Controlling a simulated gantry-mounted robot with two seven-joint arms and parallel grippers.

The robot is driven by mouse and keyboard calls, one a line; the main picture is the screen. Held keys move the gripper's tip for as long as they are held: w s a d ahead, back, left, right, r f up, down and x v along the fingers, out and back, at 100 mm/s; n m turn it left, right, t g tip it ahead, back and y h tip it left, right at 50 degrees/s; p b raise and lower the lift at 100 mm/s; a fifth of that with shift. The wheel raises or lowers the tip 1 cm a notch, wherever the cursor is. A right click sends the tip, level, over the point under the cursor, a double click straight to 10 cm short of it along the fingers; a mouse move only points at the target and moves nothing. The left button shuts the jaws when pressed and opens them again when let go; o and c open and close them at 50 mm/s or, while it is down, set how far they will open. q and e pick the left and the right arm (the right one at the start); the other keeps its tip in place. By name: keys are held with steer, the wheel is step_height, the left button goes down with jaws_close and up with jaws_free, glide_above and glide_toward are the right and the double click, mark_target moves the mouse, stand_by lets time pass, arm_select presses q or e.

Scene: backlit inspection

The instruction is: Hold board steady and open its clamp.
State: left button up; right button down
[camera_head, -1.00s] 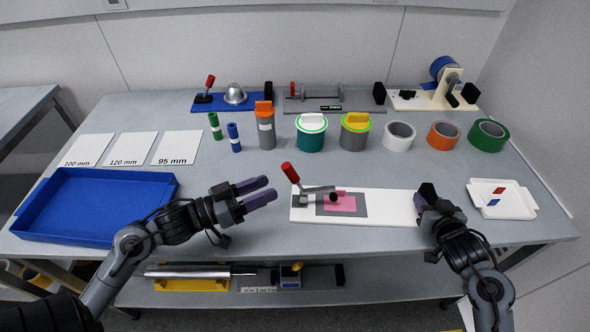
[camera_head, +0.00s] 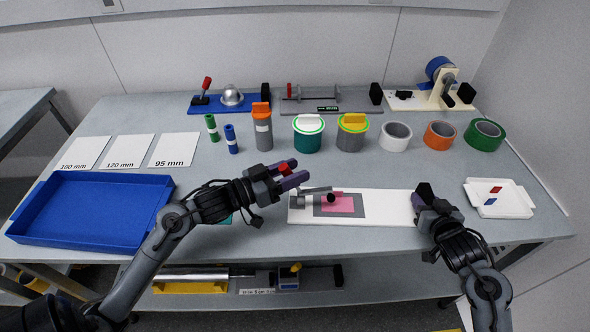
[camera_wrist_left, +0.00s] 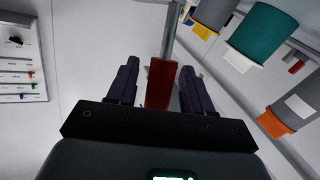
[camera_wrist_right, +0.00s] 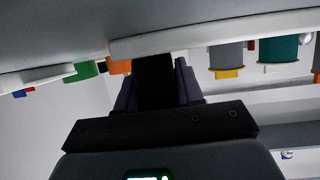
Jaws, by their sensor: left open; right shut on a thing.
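The white board (camera_head: 385,209) lies on the bench with a pink sheet (camera_head: 338,204) on a grey patch. Its toggle clamp (camera_head: 312,200) stands at the board's left end, with a metal arm over the sheet. The clamp's red handle (camera_head: 285,169) points up and left between the fingers of my left gripper (camera_head: 291,173). In the left wrist view the red handle (camera_wrist_left: 158,84) sits between the two open fingers. My right gripper (camera_head: 424,192) is shut on the black block (camera_head: 423,191) at the board's right end; the block also shows in the right wrist view (camera_wrist_right: 154,82).
A blue tray (camera_head: 90,238) lies at the left, and a small white tray (camera_head: 499,198) at the right. Behind stand an orange-lidded canister (camera_head: 262,128), lidded pots (camera_head: 308,135), tape rolls (camera_head: 396,136) and fixtures (camera_head: 229,98).

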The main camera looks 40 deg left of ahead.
arm_select(q)
steer(key=shift+w+d, duration=0.15)
steer(key=shift+w, duration=0.25)
jaws_close()
